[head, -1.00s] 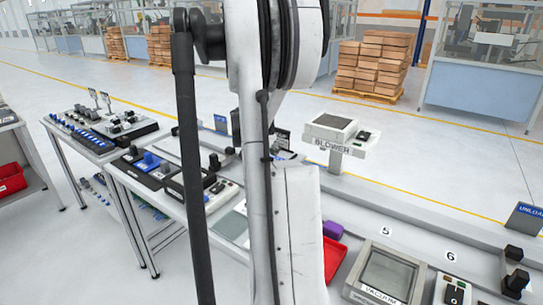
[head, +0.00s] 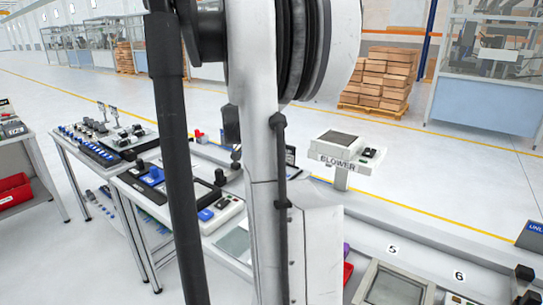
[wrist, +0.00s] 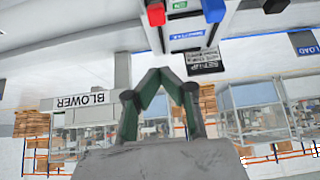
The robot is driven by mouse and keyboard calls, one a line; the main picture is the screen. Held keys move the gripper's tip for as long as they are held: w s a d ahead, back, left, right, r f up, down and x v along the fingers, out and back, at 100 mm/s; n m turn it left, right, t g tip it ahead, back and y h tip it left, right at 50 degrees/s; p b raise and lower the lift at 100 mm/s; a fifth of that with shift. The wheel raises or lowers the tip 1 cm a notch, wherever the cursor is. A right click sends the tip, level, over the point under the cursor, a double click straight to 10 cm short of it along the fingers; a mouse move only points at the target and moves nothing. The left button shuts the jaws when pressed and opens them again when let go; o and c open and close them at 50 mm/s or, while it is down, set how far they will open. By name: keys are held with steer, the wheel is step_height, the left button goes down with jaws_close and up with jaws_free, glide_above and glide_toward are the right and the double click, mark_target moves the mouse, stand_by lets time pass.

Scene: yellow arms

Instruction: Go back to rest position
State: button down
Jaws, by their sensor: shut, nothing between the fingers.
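My gripper (wrist: 176,80) shows in the wrist view with its dark green fingers drawn together at the tips, shut and empty. The wrist picture is upside down, with floor and bench at the top. In the head view my white arm and its dark tube fill the middle and hide part of the bench; the gripper itself cannot be made out there. The fingers touch nothing that I can see.
The blower (head: 343,148) stands on a post right of my arm, and its sign (wrist: 83,100) shows in the wrist view. Benches with devices (head: 150,180) lie left. A red bin (head: 14,190) is at far left. Stacked boxes (head: 385,75) stand on the floor behind.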

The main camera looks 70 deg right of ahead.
stand_by(0.4)
steer(key=w+a+r+n+t+b, duration=0.15)
steer(key=w+a+n, duration=0.3)
steer(key=a, duration=0.55)
steer(key=w+a+r+n+t, duration=0.25)
steer(key=w+a+n, duration=0.2)
steer(key=a, duration=0.55)
steer(key=w+a+r+n+t, duration=0.1)
steer(key=w+a+n+t, duration=0.3)
steer(key=a, duration=0.5)
steer(key=s+a+f+n+y, duration=0.2)
steer(key=s+a, duration=0.1)
steer(key=a, duration=0.8)
steer(key=s+a+f+n+y+p, duration=0.1)
steer(key=s+a+f+n+y, duration=0.1)
steer(key=a, duration=0.9)
steer(key=s+a+f+n+y, duration=0.2)
steer(key=s+a, duration=0.3)
steer(key=a, duration=0.6)
steer(key=shift+n+t+y, duration=0.3)
steer(key=shift+n+y, duration=0.4)
steer(key=shift+y, duration=0.1)
steer(key=shift+s+f, duration=0.1)
steer(key=shift+s, duration=0.1)
